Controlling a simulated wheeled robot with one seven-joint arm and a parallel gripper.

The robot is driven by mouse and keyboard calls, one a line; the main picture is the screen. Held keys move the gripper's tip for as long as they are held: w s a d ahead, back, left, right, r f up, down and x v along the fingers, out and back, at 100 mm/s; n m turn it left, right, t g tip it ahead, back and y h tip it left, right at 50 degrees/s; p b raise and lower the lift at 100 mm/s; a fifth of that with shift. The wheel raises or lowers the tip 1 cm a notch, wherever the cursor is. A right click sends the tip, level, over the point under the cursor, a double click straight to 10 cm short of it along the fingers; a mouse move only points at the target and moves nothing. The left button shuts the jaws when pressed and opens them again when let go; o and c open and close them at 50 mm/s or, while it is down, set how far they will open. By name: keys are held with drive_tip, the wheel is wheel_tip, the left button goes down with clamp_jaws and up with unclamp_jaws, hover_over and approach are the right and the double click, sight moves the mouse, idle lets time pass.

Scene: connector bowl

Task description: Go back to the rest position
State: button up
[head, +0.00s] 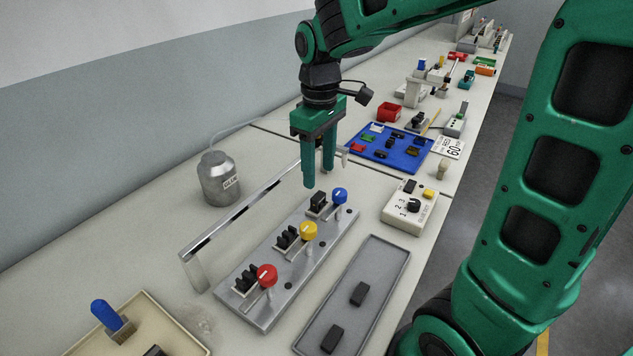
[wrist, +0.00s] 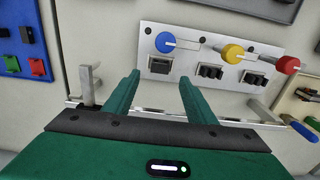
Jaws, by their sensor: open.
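My gripper (head: 318,181) is green, open and empty. It hangs above the far end of the grey metal plate (head: 334,232), beside the blue knob (head: 340,195). In the wrist view its two fingers (wrist: 158,98) stand apart with nothing between them. The plate carries a blue, a yellow (head: 308,231) and a red knob (head: 266,275), each beside a black connector. The connector next to the blue knob (head: 318,199) looks like a single block, while the others look like several dark pieces. The plate also shows in the wrist view (wrist: 212,50).
A metal rail (head: 245,207) runs along the plate's left side. A grey tray (head: 378,262) with two black blocks lies to the right. A glue can (head: 218,178) stands left, a control box (head: 413,207) right, and a blue tray (head: 408,160) with small parts behind.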

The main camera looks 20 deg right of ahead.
wheel_tip(320, 180, up, 4)
drive_tip(key=shift+d+r, duration=0.1)
drive_tip(key=shift+r, duration=0.05)
drive_tip(key=s+d+f+m, duration=0.3)
drive_tip(key=s+d+m, duration=0.3)
drive_tip(key=s, duration=0.5)
drive_tip(key=s+d+f+m, duration=0.4)
drive_tip(key=s+d+m, duration=0.3)
drive_tip(key=s+d, duration=0.4)
drive_tip(key=shift+s, duration=0.6)
drive_tip(key=shift+w+f, duration=0.2)
drive_tip(key=shift+w, duration=0.45)
